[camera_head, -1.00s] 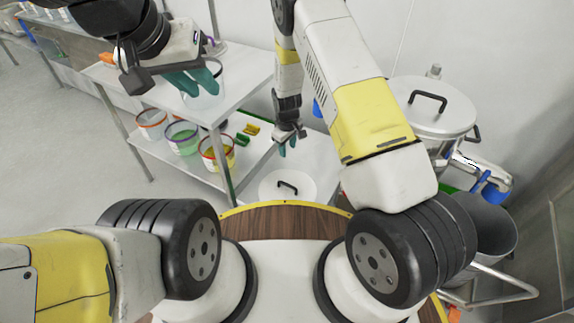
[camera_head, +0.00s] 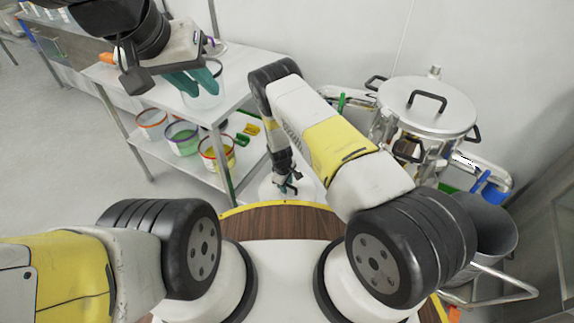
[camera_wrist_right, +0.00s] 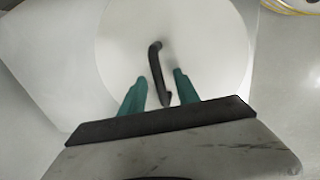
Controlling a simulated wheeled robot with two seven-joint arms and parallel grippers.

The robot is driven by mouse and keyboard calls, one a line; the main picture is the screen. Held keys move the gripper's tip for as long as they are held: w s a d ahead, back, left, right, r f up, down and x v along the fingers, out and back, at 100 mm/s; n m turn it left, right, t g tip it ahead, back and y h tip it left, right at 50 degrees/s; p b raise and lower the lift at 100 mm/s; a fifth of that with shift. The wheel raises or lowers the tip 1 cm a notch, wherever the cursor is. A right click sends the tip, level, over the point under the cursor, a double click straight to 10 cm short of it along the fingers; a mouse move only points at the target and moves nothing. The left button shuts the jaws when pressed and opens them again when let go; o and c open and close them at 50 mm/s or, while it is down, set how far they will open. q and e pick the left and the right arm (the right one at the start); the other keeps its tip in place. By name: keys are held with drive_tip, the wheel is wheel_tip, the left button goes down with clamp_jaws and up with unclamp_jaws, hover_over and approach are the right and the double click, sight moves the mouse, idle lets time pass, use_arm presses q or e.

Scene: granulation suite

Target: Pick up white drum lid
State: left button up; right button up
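The white drum lid (camera_head: 306,192) is a round white disc low beyond the wooden-topped edge of my base, mostly hidden behind my right arm in the head view. In the right wrist view the lid (camera_wrist_right: 215,45) fills the upper middle, with a black bar handle (camera_wrist_right: 157,70). My right gripper (camera_head: 287,189) is over the lid; its teal fingers (camera_wrist_right: 157,84) are open, one on each side of the handle. I cannot tell whether they touch it. My left gripper (camera_head: 203,88) is at the upper left, its teal fingers apart, in front of a clear container (camera_head: 207,100).
A steel shelf unit (camera_head: 240,92) stands left, with several coloured-rim buckets (camera_head: 183,138) on its lower shelf. A steel vessel with a handled lid (camera_head: 428,104) and a grey bin (camera_head: 488,222) stand right. Open floor (camera_head: 60,165) lies at the left.

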drive_tip(key=shift+w+f, duration=0.1)
drive_tip(key=shift+f, duration=0.2)
clamp_jaws()
drive_tip(key=shift+r, duration=0.1)
